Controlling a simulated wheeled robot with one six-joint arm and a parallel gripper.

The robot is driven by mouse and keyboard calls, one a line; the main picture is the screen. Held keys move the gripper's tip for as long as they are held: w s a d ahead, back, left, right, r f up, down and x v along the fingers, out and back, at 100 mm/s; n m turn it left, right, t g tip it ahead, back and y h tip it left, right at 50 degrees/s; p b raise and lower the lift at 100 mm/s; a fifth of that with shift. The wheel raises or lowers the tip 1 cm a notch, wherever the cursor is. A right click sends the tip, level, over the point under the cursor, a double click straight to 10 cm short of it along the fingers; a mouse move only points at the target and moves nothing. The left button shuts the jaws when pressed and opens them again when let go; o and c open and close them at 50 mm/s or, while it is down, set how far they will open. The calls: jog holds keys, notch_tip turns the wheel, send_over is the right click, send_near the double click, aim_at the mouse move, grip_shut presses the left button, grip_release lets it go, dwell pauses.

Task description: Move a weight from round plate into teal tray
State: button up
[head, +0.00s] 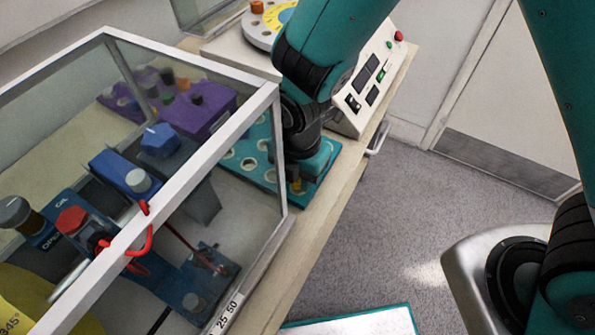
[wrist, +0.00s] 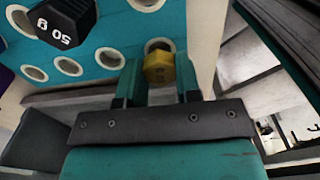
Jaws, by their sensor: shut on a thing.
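My gripper (wrist: 158,85) is shut on a yellow hexagonal weight (wrist: 158,67), with one finger on each side of it. The weight is at the edge of the teal tray (wrist: 105,30), overlapping one of its round holes; I cannot tell whether it is seated in the hole or just above it. In the head view my gripper (head: 300,185) is over the tray's near right end, and the arm hides part of the tray. The round plate (head: 262,25) is at the top, partly hidden by my arm, with an orange weight (head: 257,7) on it.
A black 50 g weight (wrist: 62,22) stands at the tray's upper left in the wrist view. A glass case with a white frame (head: 190,68) stands close left of my gripper. A control panel (head: 368,80) with buttons is behind it. The bench edge is to the right.

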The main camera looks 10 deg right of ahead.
jog(key=shift+f+b, duration=0.55)
jog(key=shift+f, duration=0.35)
jog(key=o, duration=1)
jog(key=shift+c, duration=0.2)
jog(key=shift+r, duration=0.1)
notch_tip(320, 180, up, 17)
jog(key=shift+r+p, duration=0.15)
jog(key=shift+p, duration=0.15)
